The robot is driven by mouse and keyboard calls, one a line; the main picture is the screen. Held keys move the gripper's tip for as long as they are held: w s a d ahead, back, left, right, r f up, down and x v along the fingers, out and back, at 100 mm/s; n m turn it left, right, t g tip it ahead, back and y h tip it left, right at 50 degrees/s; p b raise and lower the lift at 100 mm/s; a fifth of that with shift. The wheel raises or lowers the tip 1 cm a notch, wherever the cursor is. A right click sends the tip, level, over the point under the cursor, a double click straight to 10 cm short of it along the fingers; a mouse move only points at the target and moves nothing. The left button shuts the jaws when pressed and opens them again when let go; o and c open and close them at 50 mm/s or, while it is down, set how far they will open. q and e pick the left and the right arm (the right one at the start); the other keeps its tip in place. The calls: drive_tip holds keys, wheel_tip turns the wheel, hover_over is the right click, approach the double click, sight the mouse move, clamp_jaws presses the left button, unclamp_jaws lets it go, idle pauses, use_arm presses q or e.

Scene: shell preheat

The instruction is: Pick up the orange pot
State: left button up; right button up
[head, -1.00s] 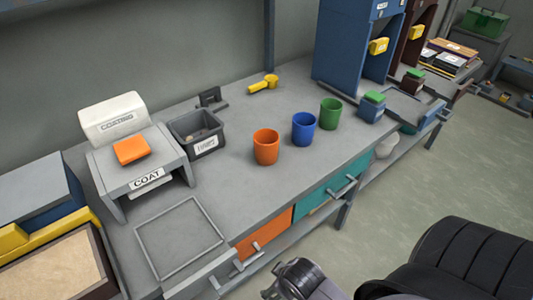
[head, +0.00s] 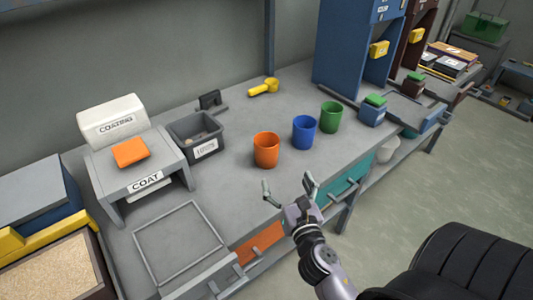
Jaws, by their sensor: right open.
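The orange pot (head: 266,150) stands upright on the grey bench, left of a blue pot (head: 304,132) and a green pot (head: 331,117). My right gripper (head: 288,186) is open and empty. Its fingers point toward the bench's front edge, in front of the orange pot and apart from it. My left gripper is not in view.
A dark grey bin (head: 194,136) with a label stands left of the orange pot. The coat stand (head: 146,172) and a square frame (head: 180,243) are further left. A yellow scoop (head: 264,87) lies behind. The bench around the orange pot is clear.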

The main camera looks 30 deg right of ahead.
drive_tip(key=shift+w+a+n, duration=0.2)
drive_tip(key=shift+n, duration=0.6)
drive_tip(key=shift+w+r, duration=0.15)
drive_tip(key=shift+w, duration=0.2)
drive_tip(key=p, duration=0.2)
approach(264, 135)
drive_tip(key=shift+w+d+r, duration=0.15)
drive_tip(key=shift+w+r, duration=0.2)
drive_tip(key=shift+w, duration=0.05)
drive_tip(key=shift+f+x, duration=0.15)
drive_tip(key=shift+x, duration=0.85)
drive_tip(key=shift+f+x, duration=0.15)
drive_tip(key=shift+x, duration=0.8)
drive_tip(key=shift+f+x, duration=0.2)
drive_tip(key=shift+x, duration=0.8)
drive_tip(key=c, duration=1.4)
drive_tip(key=shift+r, duration=0.1)
